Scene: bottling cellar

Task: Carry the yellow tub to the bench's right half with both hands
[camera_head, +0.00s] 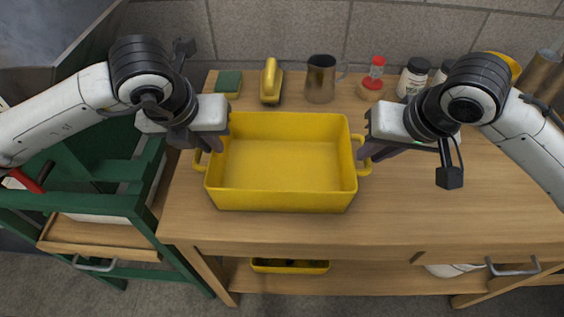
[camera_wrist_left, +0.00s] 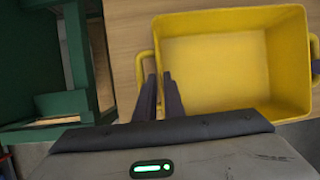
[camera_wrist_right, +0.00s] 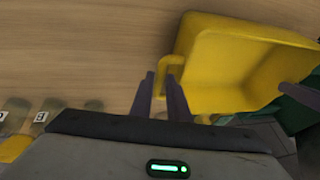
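The yellow tub (camera_head: 282,198) stands on the left part of the wooden bench (camera_head: 440,215), upright and empty, with a loop handle at each short side. My left gripper (camera_head: 206,152) is at its left handle (camera_wrist_left: 142,66), fingers a little apart; the lower part of that handle is hidden behind a finger. My right gripper (camera_head: 374,152) is at the right handle (camera_head: 364,168). In the right wrist view its fingers are apart, with the handle (camera_wrist_right: 163,78) showing between the tips. Contact at either handle cannot be made out.
Along the back stand a green sponge block (camera_head: 229,82), a yellow-handled brush (camera_head: 270,82), a metal mug (camera_head: 320,80), a red-topped item (camera_head: 374,80) and a white jar (camera_head: 412,78). A green frame (camera_head: 85,205) stands left. The bench right of the tub is clear.

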